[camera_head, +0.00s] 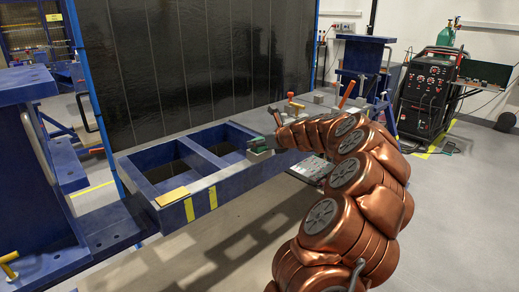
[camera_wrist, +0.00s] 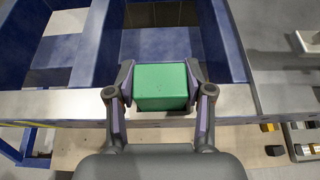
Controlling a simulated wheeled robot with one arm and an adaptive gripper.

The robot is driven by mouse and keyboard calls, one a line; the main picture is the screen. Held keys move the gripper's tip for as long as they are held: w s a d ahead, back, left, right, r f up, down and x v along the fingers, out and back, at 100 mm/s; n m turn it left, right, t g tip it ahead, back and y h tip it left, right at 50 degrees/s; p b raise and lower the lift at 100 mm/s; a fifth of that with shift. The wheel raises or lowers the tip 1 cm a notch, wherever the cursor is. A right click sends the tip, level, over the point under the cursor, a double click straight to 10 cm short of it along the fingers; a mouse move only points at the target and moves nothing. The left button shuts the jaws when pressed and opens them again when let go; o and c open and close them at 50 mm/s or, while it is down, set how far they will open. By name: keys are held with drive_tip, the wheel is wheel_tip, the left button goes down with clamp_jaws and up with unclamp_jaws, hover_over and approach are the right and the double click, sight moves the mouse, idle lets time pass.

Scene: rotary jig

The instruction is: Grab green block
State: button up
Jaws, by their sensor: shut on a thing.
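The green block (camera_wrist: 162,86) sits between the two fingers of my gripper (camera_wrist: 161,90) in the wrist view. The fingers are shut on its left and right sides. In the head view the green block (camera_head: 256,144) shows small and partly covered, at the right end of the blue frame's front rail, with my gripper (camera_head: 264,146) at it. I cannot tell whether the block rests on the rail or is a little above it.
The blue frame (camera_head: 210,190) has open compartments behind the rail. A yellow block (camera_head: 172,196) lies on the rail's left end. A black panel (camera_head: 200,65) stands behind. Clamps (camera_head: 295,106) stand on the grey table at right. Several small blocks (camera_wrist: 275,150) show at lower right in the wrist view.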

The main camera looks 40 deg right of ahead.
drive_tip(key=c, duration=0.4)
drive_tip(key=shift+r, duration=0.1)
